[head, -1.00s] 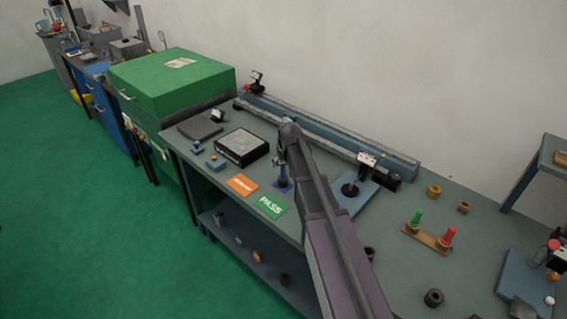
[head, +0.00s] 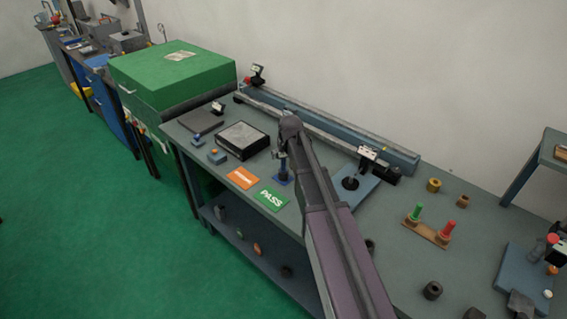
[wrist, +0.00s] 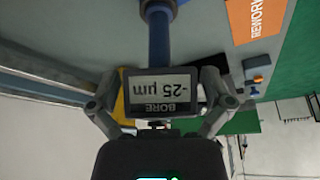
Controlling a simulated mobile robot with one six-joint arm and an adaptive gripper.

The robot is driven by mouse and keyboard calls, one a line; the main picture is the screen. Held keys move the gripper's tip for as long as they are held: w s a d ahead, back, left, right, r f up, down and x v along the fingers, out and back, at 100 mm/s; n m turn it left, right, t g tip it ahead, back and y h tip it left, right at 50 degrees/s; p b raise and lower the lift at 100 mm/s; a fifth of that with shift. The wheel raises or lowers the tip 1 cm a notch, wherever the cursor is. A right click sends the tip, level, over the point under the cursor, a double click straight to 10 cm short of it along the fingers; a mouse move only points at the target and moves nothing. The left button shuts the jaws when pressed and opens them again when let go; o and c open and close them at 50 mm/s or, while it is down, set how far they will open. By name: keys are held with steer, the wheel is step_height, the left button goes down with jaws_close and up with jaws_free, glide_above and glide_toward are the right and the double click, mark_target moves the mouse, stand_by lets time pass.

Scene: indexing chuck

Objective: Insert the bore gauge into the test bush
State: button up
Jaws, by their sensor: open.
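The bore gauge (wrist: 160,90) shows in the wrist view with its dark display head, upside down in the picture, reading "-25 µm" and "BORE". Its blue stem (wrist: 158,38) runs to a grey collar at the top edge. My gripper (wrist: 158,82) is open, with one finger on each side of the display head. I cannot tell which of the rings on the bench is the test bush.
Orange REWORK (head: 243,177) and green PASS (head: 271,197) cards lie in front. A long blue rail (head: 330,133) runs behind. Dark rings (head: 432,290) stand at right.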

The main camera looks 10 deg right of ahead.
steer(key=shift+r+p, duration=4.25)
steer(key=shift+r, duration=0.15)
steer(key=s+f+g+b, duration=0.2)
steer(key=s+f, duration=0.1)
steer(key=s, duration=1.1)
steer(key=s+f+m+g+b, duration=0.1)
steer(key=s+f+g+b, duration=0.1)
steer(key=s, duration=1.2)
steer(key=shift+s+a+f+g+b, duration=0.15)
steer(key=shift+a+f+g+b, duration=0.25)
steer(key=shift+f, duration=0.3)
